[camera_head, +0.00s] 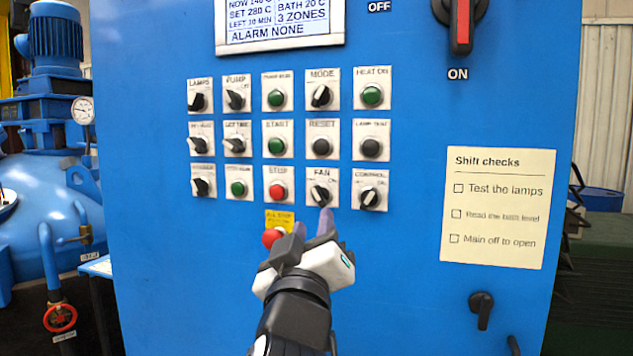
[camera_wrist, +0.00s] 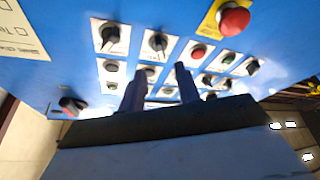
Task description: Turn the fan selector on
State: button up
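The fan selector (camera_head: 320,195) is a black knob on a white plate marked FAN, in the bottom row of the blue panel. Its handle leans toward the upper left; its small position marks are too blurred to read. In the wrist view the fan selector (camera_wrist: 158,43) shows just beyond the fingertips, roughly in line with the gap between them. My gripper (camera_head: 312,224) is open and empty, its two fingers pointing at the panel just below the fan plate. It also shows in the wrist view (camera_wrist: 159,70). I cannot tell whether a fingertip touches the panel.
The red stop button (camera_head: 277,191) is left of the fan selector, and the control selector (camera_head: 369,196) is right. A red mushroom button (camera_head: 272,237) on a yellow plate sits close left of my gripper. A paper checklist (camera_head: 497,208) hangs at the right.

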aim_at(318, 198)
jog(key=p+x, duration=0.1)
jog(key=x, duration=0.6)
jog(key=shift+w+r, duration=0.1)
jog(key=shift+w, duration=0.1)
grip_shut()
